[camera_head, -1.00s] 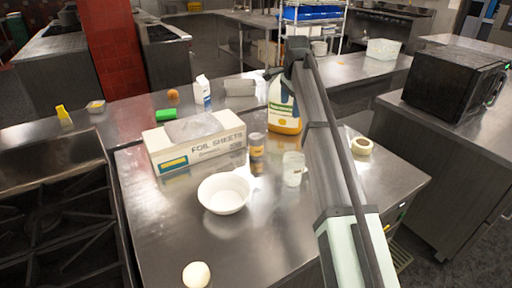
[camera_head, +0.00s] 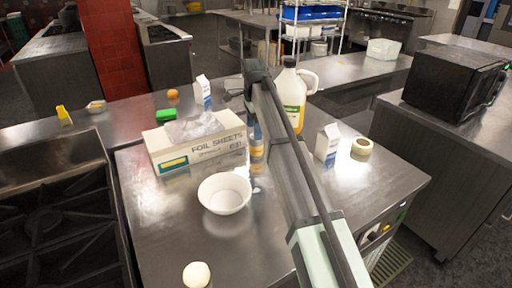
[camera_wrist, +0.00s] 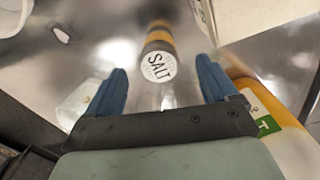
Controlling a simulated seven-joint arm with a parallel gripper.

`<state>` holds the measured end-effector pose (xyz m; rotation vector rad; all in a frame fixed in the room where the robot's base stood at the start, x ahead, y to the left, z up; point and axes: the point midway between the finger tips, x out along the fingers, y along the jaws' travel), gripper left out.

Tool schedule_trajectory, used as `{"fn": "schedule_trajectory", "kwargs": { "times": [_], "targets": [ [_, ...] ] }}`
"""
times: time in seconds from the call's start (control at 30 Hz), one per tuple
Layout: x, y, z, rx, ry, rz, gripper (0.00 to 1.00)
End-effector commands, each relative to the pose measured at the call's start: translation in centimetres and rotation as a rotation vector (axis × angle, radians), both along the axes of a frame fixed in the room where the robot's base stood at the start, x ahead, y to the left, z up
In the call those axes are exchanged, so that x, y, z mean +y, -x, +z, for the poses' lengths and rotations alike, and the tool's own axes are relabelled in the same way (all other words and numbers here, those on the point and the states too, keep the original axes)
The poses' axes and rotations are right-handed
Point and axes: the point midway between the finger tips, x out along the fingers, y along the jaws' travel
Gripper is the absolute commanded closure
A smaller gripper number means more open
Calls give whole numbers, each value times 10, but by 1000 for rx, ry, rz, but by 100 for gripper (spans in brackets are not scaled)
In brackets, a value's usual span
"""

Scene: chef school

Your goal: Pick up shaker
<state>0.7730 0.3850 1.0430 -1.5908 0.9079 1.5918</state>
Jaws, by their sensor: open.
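The shaker (camera_wrist: 158,66) shows in the wrist view with a white top marked SALT and a dark body with an orange-yellow band. Its top faces my camera. In the head view the shaker (camera_head: 257,150) stands on the steel counter beside the foil box, partly hidden by my arm. My gripper (camera_wrist: 160,72) is open, with its two blue fingers apart on either side of the shaker's top in the wrist picture. I see no contact, and the gap in depth is hard to tell. In the head view my arm mostly hides the gripper.
The foil sheets box (camera_head: 200,150) is left of the shaker. A white bowl (camera_head: 225,193) is in front. A jug (camera_head: 291,98) stands behind, also close to my gripper in the wrist view (camera_wrist: 275,125). A carton (camera_head: 327,143) and tape roll (camera_head: 362,146) are right.

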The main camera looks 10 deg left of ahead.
Motion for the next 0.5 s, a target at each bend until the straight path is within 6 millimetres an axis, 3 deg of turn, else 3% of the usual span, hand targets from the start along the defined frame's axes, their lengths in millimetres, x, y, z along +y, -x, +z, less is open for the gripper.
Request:
{"fn": "schedule_trajectory", "kwargs": {
  "times": [0.1, 0.37, 0.5],
  "targets": [
    [0, 0, -15, 0, 0, 0, 14],
    [-2, 0, -28, 0, 0, 0, 14],
    [-6, 0, -45, 0, 0, 0, 14]
  ]
}}
